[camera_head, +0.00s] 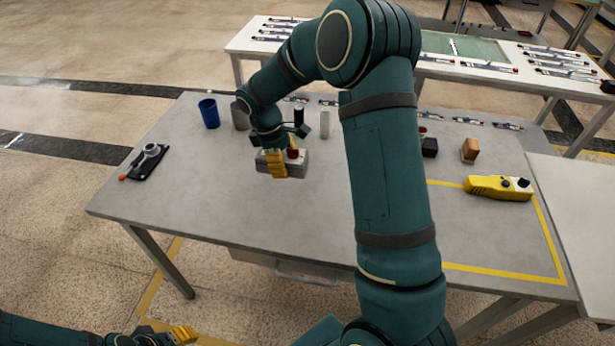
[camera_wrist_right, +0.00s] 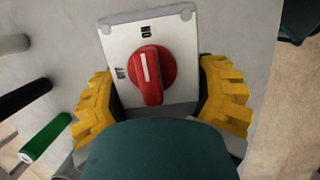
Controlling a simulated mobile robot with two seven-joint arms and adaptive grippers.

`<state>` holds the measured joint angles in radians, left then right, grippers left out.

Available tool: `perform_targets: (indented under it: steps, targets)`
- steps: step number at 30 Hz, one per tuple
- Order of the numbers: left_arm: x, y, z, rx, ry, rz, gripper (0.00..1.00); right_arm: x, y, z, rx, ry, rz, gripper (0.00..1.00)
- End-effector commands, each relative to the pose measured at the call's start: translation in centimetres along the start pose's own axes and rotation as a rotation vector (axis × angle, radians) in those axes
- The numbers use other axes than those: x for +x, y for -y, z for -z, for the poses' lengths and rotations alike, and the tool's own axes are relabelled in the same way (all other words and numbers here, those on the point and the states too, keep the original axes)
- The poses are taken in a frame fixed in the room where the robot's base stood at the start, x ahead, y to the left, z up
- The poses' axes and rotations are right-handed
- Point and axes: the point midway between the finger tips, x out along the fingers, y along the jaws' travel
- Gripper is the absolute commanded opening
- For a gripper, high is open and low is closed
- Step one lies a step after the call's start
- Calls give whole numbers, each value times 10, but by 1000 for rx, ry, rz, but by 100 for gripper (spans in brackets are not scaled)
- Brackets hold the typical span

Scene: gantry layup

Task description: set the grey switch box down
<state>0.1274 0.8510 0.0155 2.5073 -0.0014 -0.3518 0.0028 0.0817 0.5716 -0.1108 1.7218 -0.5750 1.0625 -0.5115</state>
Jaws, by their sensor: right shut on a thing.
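The grey switch box (camera_head: 298,168) is over the left-middle of the grey table (camera_head: 240,215). My right gripper (camera_head: 284,160) is shut on it. In the right wrist view the box (camera_wrist_right: 122,42) shows its pale face and red rotary knob (camera_wrist_right: 151,72) between the yellow fingers. The box looks roughly level, at or just above the tabletop; I cannot tell whether it touches. My left gripper (camera_head: 182,335) is at the bottom left of the head view, away from the table, and its opening is unclear.
A blue cup (camera_head: 209,113), a black cylinder (camera_head: 298,116) and a white cylinder (camera_head: 325,123) stand behind the box. A black tray (camera_head: 147,162) lies left. A yellow pendant (camera_head: 497,187) and a wooden block (camera_head: 469,150) are right. The front left tabletop is clear.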

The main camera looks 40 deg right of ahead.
Motion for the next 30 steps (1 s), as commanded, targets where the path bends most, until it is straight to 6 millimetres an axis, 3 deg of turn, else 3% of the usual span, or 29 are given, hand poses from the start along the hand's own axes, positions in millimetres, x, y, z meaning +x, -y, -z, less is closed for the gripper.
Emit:
perform_targets:
  steps: [6, 18, 30]
  targets:
    - [10, 4, 1, 1, -5, 0, 47, 39, 0, 10, 2, 3, 3, 22]
    - [21, 8, 3, 2, -11, 0, 47, 83, 1, 23, 3, 1, 3, 22]
    - [22, 8, 3, 2, -12, 1, 47, 89, 1, 25, 3, 0, 1, 22]
